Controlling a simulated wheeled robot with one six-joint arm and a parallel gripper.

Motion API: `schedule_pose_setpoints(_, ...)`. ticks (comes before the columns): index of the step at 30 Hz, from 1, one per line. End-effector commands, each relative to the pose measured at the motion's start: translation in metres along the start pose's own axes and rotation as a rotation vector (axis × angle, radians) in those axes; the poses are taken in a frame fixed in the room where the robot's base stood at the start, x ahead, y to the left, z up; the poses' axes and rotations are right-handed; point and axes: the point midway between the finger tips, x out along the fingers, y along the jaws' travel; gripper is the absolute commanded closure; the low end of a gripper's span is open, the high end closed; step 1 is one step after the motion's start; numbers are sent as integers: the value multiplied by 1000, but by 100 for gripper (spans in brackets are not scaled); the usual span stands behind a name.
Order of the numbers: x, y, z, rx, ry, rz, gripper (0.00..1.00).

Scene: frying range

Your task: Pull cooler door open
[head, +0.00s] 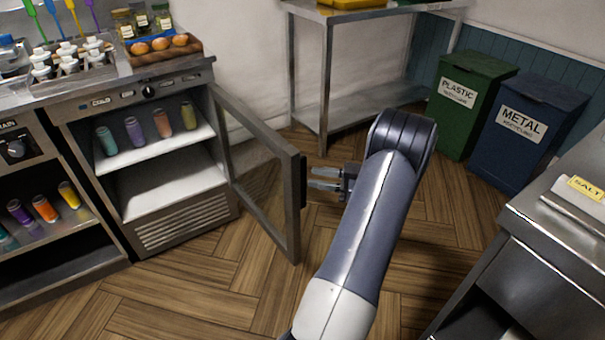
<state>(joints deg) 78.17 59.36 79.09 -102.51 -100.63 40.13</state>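The cooler (185,221) stands at the left, with several coloured cups on its upper shelf and an empty lower shelf. Its glass door (294,215) is hinged on the right side and stands wide open, swung out into the room. The two fingers look apart, one above the other, and point left at the door edge. Part of them shows past the door frame. I cannot tell whether they touch the door.
A steel table (325,103) stands behind the door. A green plastic bin (448,125) and a blue metal bin (508,165) stand at the back right. A steel counter (560,232) is at the right. Wooden floor (215,290) is clear in front of the cooler.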

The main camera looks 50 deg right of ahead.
Motion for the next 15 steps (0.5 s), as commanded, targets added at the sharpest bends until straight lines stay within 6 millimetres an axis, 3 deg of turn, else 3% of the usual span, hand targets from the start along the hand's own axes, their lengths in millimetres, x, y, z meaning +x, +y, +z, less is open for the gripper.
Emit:
schedule_pose_setpoints(6, -30, -1, 0, 2, 0, -4, 64)
schedule_pose_setpoints(15, -35, -2, 1, 4, 0, -7, 64)
